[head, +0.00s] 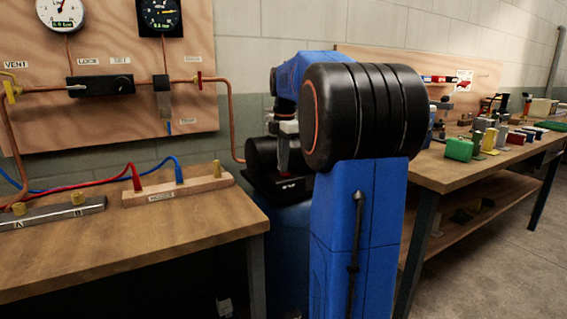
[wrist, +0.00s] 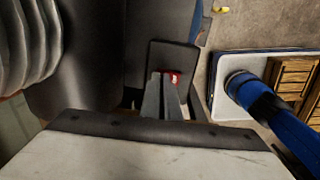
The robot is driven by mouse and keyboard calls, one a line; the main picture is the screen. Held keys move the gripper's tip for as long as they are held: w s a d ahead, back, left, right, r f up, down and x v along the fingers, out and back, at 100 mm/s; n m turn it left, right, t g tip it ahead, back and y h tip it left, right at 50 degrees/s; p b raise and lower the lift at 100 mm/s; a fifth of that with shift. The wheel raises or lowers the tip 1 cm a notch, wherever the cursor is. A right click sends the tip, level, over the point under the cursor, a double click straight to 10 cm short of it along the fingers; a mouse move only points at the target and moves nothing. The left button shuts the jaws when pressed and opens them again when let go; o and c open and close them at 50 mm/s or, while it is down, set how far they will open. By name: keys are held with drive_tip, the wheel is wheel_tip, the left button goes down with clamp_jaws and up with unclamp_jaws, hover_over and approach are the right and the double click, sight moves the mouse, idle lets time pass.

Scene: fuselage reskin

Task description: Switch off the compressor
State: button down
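The compressor (head: 262,154) stands between the two benches in the head view, with a dark motor and a black box above a blue tank. My blue arm hides much of it. In the head view my gripper (head: 284,168) is just above the black box, partly hidden.
The left bench (head: 120,235) carries a manifold with red and blue hoses. A wooden panel (head: 120,120) with gauges, copper pipe and valves rises behind it. The right bench (head: 445,172) holds many small parts. Grey floor (head: 500,230) is open at the right.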

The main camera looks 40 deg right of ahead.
drive_tip(key=shift+s+f, duration=0.3)
drive_tip(key=shift+f, duration=0.25)
drive_tip(key=shift+s+a, duration=0.2)
drive_tip(key=shift+s, duration=0.35)
drive_tip(key=shift+r, duration=0.15)
